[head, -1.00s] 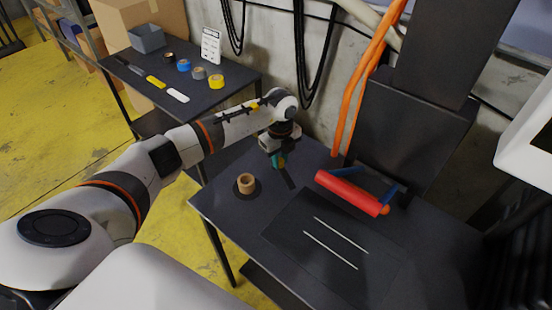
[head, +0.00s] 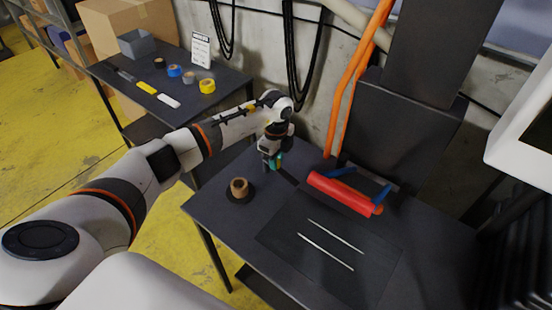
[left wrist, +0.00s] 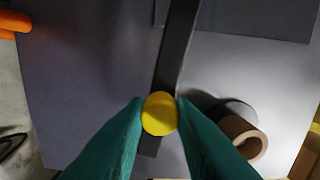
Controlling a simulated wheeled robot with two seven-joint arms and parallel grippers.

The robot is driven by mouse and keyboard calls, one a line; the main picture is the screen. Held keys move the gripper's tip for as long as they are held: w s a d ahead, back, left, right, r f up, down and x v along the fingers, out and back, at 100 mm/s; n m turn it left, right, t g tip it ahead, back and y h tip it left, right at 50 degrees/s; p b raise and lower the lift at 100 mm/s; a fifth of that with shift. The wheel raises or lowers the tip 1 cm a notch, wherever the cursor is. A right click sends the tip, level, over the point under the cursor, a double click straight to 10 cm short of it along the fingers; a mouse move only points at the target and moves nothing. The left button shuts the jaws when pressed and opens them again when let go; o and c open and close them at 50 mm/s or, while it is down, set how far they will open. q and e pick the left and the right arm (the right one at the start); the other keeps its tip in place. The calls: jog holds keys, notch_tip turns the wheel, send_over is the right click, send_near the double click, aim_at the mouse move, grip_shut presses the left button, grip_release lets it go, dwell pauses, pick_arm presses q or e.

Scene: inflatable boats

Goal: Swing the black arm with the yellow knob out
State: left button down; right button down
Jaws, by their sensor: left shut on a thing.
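The yellow knob (left wrist: 160,114) sits between the teal fingertips of my left gripper (left wrist: 159,112) in the left wrist view. The fingers are shut on it from both sides. The black arm (left wrist: 179,45) runs from under the knob up toward the top of that view. In the head view my left gripper (head: 273,162) is low over the back left part of the dark table (head: 225,218). There the knob is hidden and the black arm is hard to make out against the table. My right gripper is not in view.
A brown cardboard ring (head: 239,187) stands on a black disc close to the gripper; it also shows in the left wrist view (left wrist: 242,138). A red roller (head: 342,193) lies to the right, before a dark upright panel (head: 405,135). Orange hoses (head: 346,85) hang behind.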

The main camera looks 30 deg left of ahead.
pick_arm(q)
jog(key=shift+w+r, duration=0.1)
jog(key=shift+r, duration=0.05)
jog(key=c, duration=1.2)
grip_release()
notch_tip(320, 180, up, 12)
jog(key=b, duration=0.3)
jog(key=shift+b, duration=0.3)
